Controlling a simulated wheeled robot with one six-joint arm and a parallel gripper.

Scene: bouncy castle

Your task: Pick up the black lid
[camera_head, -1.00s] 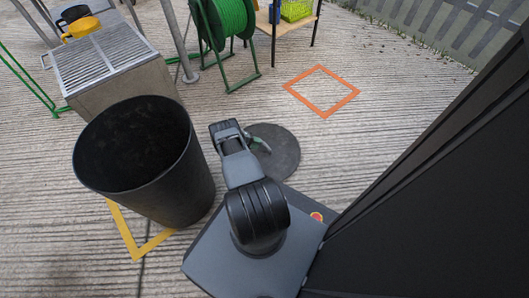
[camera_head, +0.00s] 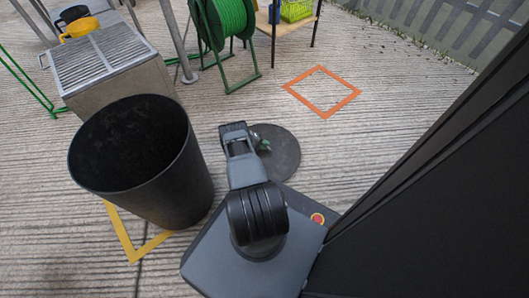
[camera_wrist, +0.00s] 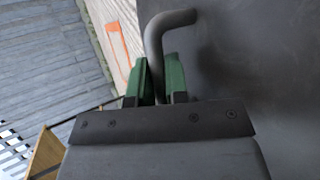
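The black lid (camera_head: 285,160) is a round dark disc flat on the ground, just right of my arm in the head view. It fills the right of the wrist view (camera_wrist: 260,60), with its bent grey handle (camera_wrist: 155,45) rising near the middle. My gripper (camera_wrist: 158,65) has green fingers on both sides of the handle, which fills the gap between them; they look shut on it. In the head view my gripper (camera_head: 261,144) is over the lid and partly hides its left part and the handle.
A large open black bin (camera_head: 150,170) stands left of my arm, over a yellow floor frame (camera_head: 125,240). An orange floor frame (camera_head: 340,105) lies beyond the lid. A green hose reel (camera_head: 225,30) and a grated metal box (camera_head: 100,65) stand behind.

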